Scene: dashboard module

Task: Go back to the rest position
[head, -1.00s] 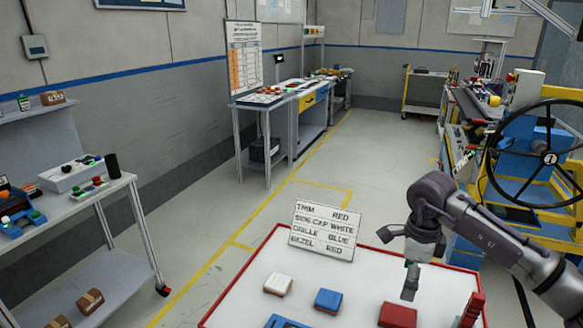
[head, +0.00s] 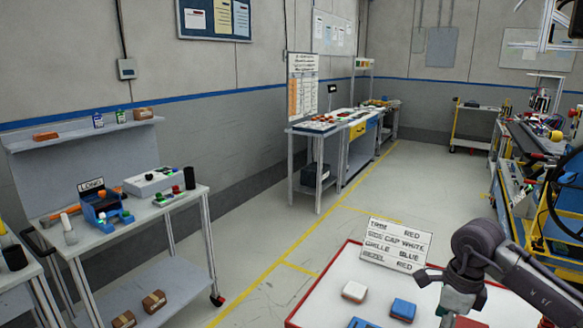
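My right arm comes in from the lower right. Its gripper (head: 457,299) is above the white table (head: 328,282) with the red rim, and its fingers point down. I cannot make out whether the fingers are open or shut. A white block (head: 355,291) and a blue block (head: 403,309) lie on the table to the left of the gripper. A red block (head: 467,322) shows partly behind and below the gripper. Another blue piece (head: 361,323) is cut off by the bottom edge. My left gripper is out of view.
A sign (head: 396,243) listing trim red, side cap white, grille blue, bezel red stands at the table's far edge. A grey cart (head: 140,225) with small parts stands at the left. The floor between cart and table is clear. A steering wheel shows at the right edge.

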